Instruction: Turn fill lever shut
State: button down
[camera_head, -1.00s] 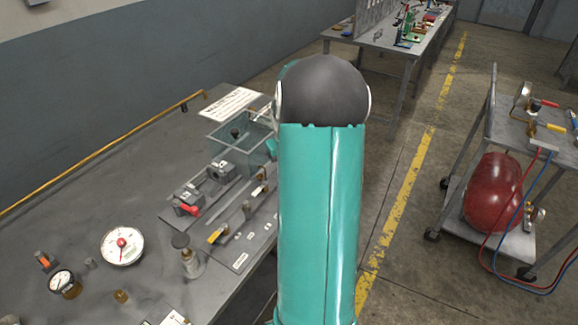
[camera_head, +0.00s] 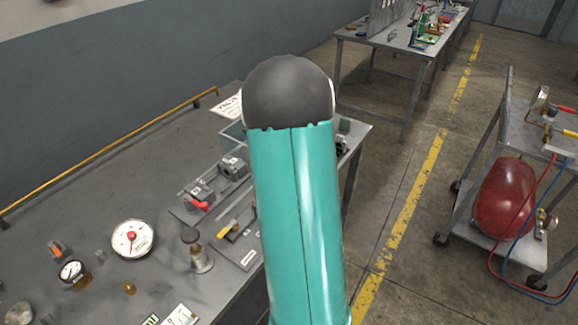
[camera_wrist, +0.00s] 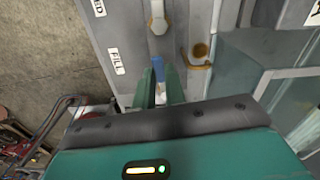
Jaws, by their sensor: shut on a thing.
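In the wrist view, the blue fill lever (camera_wrist: 157,66) stands between the two teal fingers of my gripper (camera_wrist: 160,82), which is shut on it. A white FILL label (camera_wrist: 116,61) is on the grey panel (camera_wrist: 133,22) to the left of the lever. The lower part of the lever is hidden between the fingers. In the head view my own arm covers the gripper and the fill lever.
A clear tank (camera_wrist: 285,85) stands close on the right in the wrist view. On the bench (camera_head: 95,185) are a red lever (camera_head: 198,205), a yellow lever (camera_head: 228,229) and a white dial gauge (camera_head: 132,239). A cart (camera_head: 500,220) carries a red cylinder (camera_head: 504,198).

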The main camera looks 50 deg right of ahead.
jog(key=shift+w+m, duration=0.3)
jog(key=shift+m, duration=0.5)
jog(key=c, duration=1.5)
grip_release()
jog(key=shift+o, duration=0.2)
